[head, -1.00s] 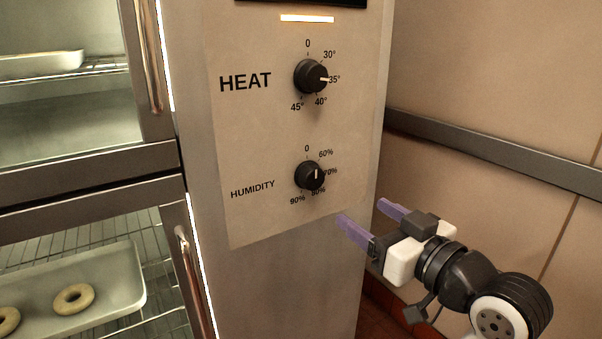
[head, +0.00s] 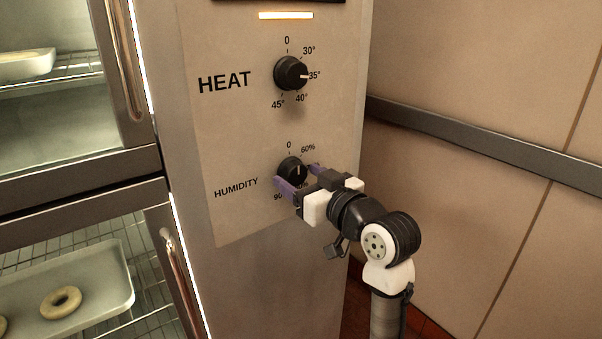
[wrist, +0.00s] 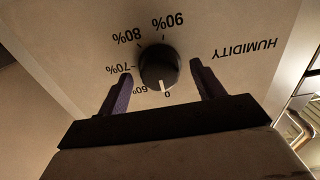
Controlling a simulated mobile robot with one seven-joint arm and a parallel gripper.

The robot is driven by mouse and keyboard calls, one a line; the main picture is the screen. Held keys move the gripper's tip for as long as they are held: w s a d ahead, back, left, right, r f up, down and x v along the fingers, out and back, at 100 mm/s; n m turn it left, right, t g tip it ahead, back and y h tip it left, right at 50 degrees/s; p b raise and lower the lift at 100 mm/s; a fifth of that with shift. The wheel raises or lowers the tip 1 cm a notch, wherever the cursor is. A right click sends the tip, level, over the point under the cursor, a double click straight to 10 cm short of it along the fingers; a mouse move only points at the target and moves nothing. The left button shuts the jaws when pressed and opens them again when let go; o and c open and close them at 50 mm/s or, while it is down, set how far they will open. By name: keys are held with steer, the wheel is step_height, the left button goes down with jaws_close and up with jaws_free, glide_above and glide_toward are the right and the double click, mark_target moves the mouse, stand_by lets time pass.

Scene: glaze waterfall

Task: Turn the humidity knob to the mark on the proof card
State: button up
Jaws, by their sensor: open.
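The humidity knob (head: 293,168) is a round black dial with a white pointer line, below the heat knob on the panel. In the wrist view the humidity knob (wrist: 158,66) has its pointer at about the 0 mark. My gripper (head: 295,173) is at the knob, its purple fingers open. In the wrist view one finger is on each side of the knob, with a visible gap on both sides. The gripper hides part of the scale in the head view; the wrist view shows 60% to 90%. The proof card is not in view.
The heat knob (head: 291,73) is above, pointing at 35°. On the left are oven doors with upright handles (head: 172,262) and a tray (head: 105,290) with ring-shaped dough. A grey rail (head: 470,148) runs along the tiled wall on the right.

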steer(key=shift+w+a, duration=0.15)
steer(key=shift+w, duration=0.15)
steer(key=c, duration=1)
steer(key=shift+m+p, duration=0.4)
steer(key=m+p, duration=0.4)
steer(key=shift+r+m, duration=0.2)
steer(key=shift+m, duration=0.1)
steer(key=shift+f+m+p, duration=0.15)
steer(key=shift+m+p, duration=1.7)
steer(key=shift+m, duration=0.35)
